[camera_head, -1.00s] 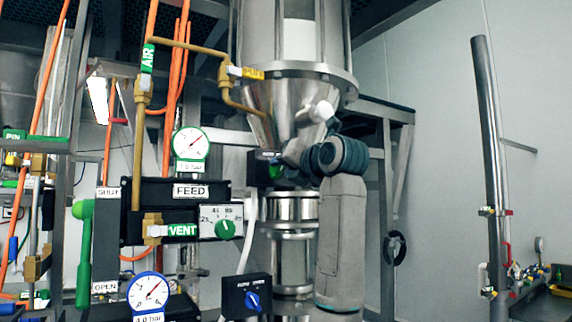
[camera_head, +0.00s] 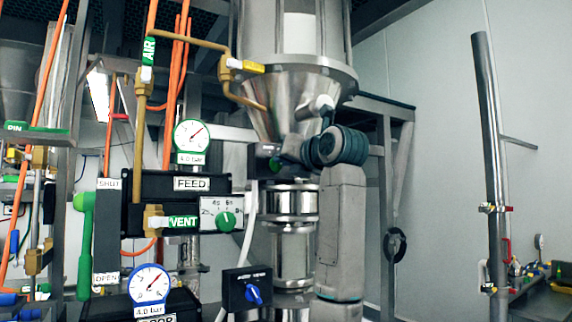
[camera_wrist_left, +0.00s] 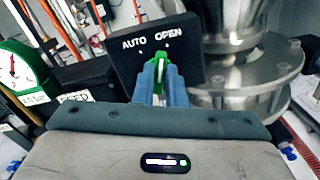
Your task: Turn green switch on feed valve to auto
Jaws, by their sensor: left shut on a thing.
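The feed valve's switch box (camera_wrist_left: 143,57) is black and tilted, with AUTO and OPEN printed in white. Its green switch (camera_wrist_left: 160,75) sits below the lettering, its upper end under the start of OPEN. My left gripper (camera_wrist_left: 159,84) has its blue fingers shut around the switch. In the head view, the dark switch box (camera_head: 257,158) is beside the steel cone, and the green switch (camera_head: 274,164) is partly hidden. My left gripper (camera_head: 283,158) reaches it from the right; its fingertips are hard to make out. My right gripper is not in view.
A FEED panel (camera_head: 150,186) with a green-rimmed gauge (camera_head: 191,136) stands to the left. A green dial (camera_head: 226,220) and a box with a blue knob (camera_head: 238,290) are lower. The steel cone (camera_head: 275,105) is close above the gripper. Open room lies right.

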